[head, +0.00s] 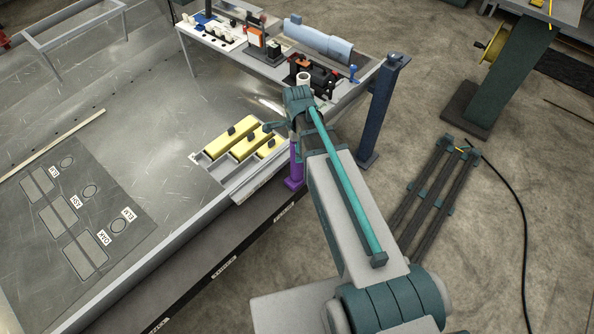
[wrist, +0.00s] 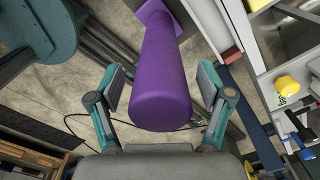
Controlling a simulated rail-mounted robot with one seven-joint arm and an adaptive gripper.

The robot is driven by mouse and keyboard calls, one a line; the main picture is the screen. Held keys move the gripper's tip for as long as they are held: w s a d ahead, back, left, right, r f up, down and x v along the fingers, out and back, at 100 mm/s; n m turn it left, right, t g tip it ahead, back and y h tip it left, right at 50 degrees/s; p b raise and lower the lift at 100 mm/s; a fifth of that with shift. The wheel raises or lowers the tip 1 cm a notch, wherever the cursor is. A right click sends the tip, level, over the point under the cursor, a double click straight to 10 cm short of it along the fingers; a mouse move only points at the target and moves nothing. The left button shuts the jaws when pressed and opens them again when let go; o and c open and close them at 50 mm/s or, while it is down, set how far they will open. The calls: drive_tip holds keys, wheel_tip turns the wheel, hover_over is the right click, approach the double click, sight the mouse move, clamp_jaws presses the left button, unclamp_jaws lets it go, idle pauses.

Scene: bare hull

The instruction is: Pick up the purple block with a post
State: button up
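The purple block with a post (head: 294,172) shows in the head view just left of my forearm, by the outer side of the hull edge; its top is hidden behind my wrist. In the wrist view its round post (wrist: 162,75) points toward the camera, with the flat block at the top of the picture. My gripper (wrist: 161,88) is open, with one finger on each side of the post. A gap shows between each finger and the post. In the head view my gripper is mostly hidden by my wrist.
Yellow blocks with dark knobs (head: 248,145) sit in a grey tray on the hull, left of my wrist. A cluttered table (head: 225,47) stands behind, beside a dark blue post (head: 382,110). Dark rails (head: 432,195) lie on the floor at right. The hull's middle is clear.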

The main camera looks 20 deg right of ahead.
drive_tip(key=c, duration=1.2)
drive_tip(key=shift+r, duration=0.2)
